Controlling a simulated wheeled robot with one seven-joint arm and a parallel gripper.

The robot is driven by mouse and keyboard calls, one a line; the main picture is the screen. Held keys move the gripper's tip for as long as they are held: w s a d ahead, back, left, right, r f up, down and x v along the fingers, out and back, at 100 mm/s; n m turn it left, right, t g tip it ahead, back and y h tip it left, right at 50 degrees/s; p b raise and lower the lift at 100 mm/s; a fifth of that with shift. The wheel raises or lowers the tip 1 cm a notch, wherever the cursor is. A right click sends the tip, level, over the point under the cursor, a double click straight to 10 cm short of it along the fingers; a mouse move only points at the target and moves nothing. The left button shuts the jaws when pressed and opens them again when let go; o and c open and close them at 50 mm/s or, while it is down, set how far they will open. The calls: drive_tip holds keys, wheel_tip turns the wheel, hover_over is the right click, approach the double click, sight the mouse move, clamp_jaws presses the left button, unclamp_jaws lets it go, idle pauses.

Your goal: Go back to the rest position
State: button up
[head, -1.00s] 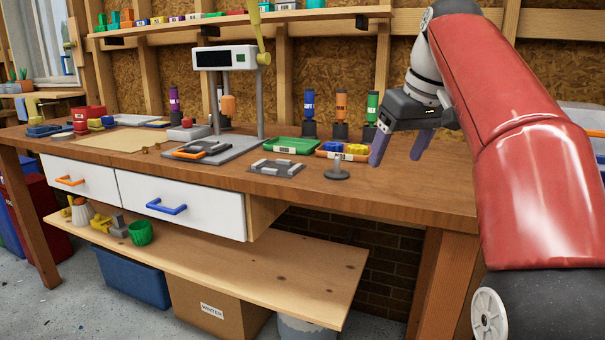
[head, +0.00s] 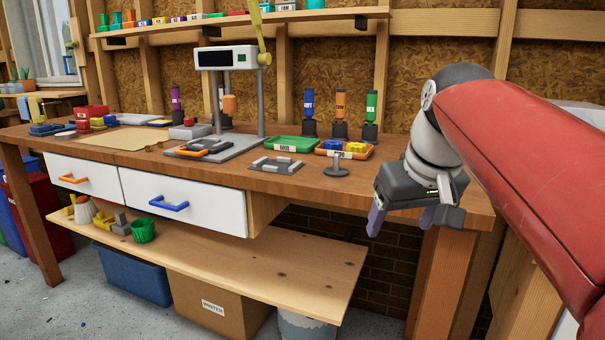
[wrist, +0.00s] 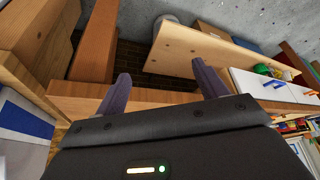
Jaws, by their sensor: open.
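My gripper (head: 401,218) is open and empty in the head view, at the right front edge of the wooden workbench (head: 420,186). Its purple-grey fingers point down, with nothing between them. In the wrist view the two fingers (wrist: 163,88) are spread apart, with the bench edge (wrist: 158,99) running behind them. My red arm reaches in from the right of the head view.
A grey stand (head: 336,168), an orange tray (head: 344,151), a green tray (head: 291,144) and a press (head: 226,58) stand on the bench. The lower shelf (head: 270,262) juts out below. A blue drawer handle (head: 169,203) sticks out. Open floor lies at front left.

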drive_tip(key=s+f+m, duration=0.1)
drive_tip(key=s+f, duration=0.6)
drive_tip(key=f, duration=0.3)
drive_tip(key=s+f+m, duration=0.1)
drive_tip(key=s+f, duration=0.6)
drive_tip(key=f, duration=0.3)
drive_tip(key=shift+s+d+t+h, duration=0.15)
drive_tip(key=shift+s+t+h, duration=0.15)
drive_tip(key=shift+h, duration=0.1)
